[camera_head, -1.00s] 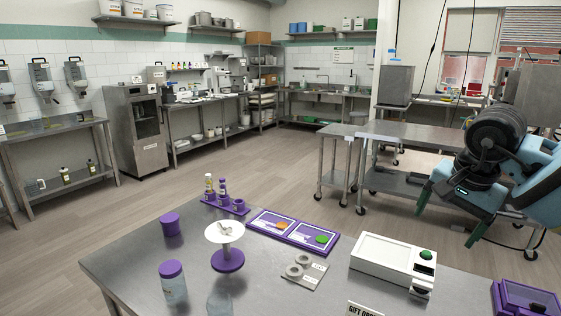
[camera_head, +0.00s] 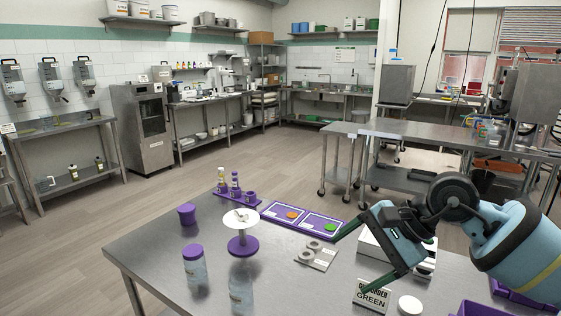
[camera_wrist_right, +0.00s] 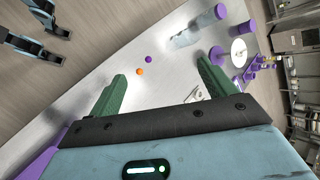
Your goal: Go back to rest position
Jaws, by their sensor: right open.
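My right gripper (camera_head: 352,263) is over the right part of the steel table (camera_head: 150,248), with its green fingers apart and nothing between them. It hides part of the white box (camera_head: 370,243) behind it. In the right wrist view, the right gripper (camera_wrist_right: 166,70) also shows spread and empty above the table. A dark two-fingered gripper, my left one (camera_wrist_right: 64,47), shows at the upper left of that view, with its fingers apart and empty. The left arm is not in the head view.
A gift order sign (camera_head: 372,296) and a white round piece (camera_head: 410,305) are close below the right gripper. A purple-based stand (camera_head: 243,246), lidded jar (camera_head: 195,268) and purple trays (camera_head: 300,218) stand left.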

